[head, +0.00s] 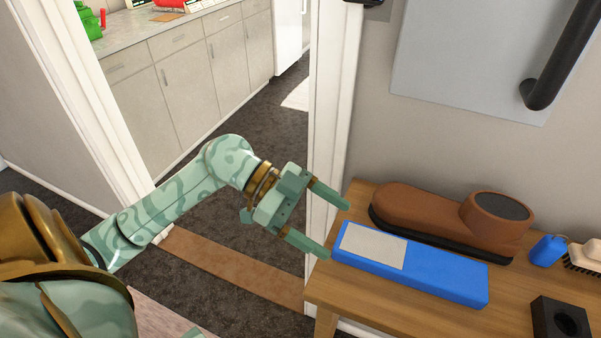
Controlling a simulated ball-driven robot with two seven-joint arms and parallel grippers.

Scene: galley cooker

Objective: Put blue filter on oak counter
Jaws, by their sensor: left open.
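A long blue block (445,272) with a pale grey panel on its left part lies flat on a wooden-topped table (380,308) at the right; I cannot tell if it is the blue filter. My left gripper (337,230) is open and empty. Its two fingers point right, with their tips close to the block's left end; I cannot tell if they touch it. I cannot tell whether this wooden top is the oak counter. My right gripper is out of view.
A brown shoe-shaped thing (425,207) lies behind the blue block. A small blue tag-like item (547,250), a brush (583,256) and a black square block (560,318) are to the right. A doorway with a white frame (333,90) opens onto grey cabinets (185,90).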

